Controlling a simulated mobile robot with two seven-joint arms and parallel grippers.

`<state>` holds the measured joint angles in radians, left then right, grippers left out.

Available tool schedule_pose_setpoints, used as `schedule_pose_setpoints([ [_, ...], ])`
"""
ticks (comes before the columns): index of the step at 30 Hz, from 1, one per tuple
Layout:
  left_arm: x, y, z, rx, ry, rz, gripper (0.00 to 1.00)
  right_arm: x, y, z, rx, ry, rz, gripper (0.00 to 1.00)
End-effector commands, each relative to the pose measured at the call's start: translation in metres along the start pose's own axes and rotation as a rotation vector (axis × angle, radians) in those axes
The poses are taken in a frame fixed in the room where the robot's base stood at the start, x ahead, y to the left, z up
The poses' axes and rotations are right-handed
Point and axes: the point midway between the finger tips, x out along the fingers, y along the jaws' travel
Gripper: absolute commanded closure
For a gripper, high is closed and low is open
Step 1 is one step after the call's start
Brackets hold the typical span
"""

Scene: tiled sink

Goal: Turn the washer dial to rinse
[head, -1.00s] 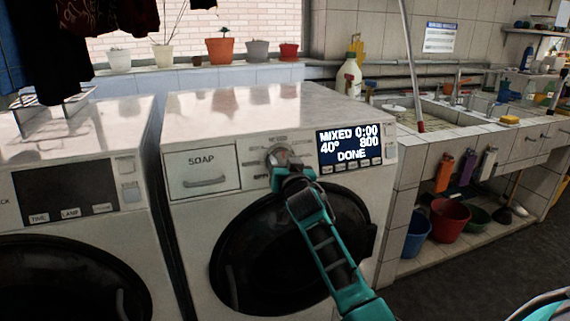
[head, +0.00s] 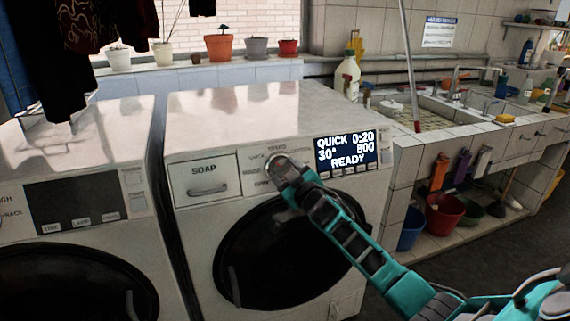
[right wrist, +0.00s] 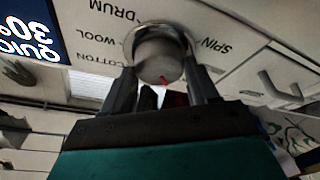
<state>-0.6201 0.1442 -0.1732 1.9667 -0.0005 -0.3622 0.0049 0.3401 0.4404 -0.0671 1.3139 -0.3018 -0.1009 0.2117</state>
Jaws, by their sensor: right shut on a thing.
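The washer (head: 190,240) is white, with a round dial (head: 277,161) between the soap drawer (head: 205,180) and the display (head: 346,153). The display reads QUICK 0:20, 30°, 800, READY. My right gripper (head: 283,172) is shut on the dial, reaching in from the lower right. In the right wrist view the grey dial (right wrist: 160,53) sits between the two dark fingers, with a small red mark on its edge. Labels DRUM, WOOL, COTTON and SPIN show around it, turned over; I cannot find rinse legibly. My left gripper is not in view.
A second washer (head: 60,240) stands close on the left. The black round door (head: 270,260) is below the dial, near my right arm. A tiled sink (head: 440,115) with bottles is on the right. Potted plants (head: 219,46) line the ledge behind; dark clothes hang at upper left.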

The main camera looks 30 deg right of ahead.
Motion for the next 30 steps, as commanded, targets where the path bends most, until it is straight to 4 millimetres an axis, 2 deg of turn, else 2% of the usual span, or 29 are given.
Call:
schedule_pose_setpoints([
  [6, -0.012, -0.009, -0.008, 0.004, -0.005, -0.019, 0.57, 0.000, 0.006, -0.003, -0.200, 0.011, -0.070, 0.71],
  [18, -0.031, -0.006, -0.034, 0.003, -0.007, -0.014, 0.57, 0.001, 0.008, -0.003, -0.538, 0.037, -0.193, 0.71],
  [30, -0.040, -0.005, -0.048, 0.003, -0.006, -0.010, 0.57, 0.001, 0.007, -0.002, -0.744, 0.054, -0.268, 0.71],
])
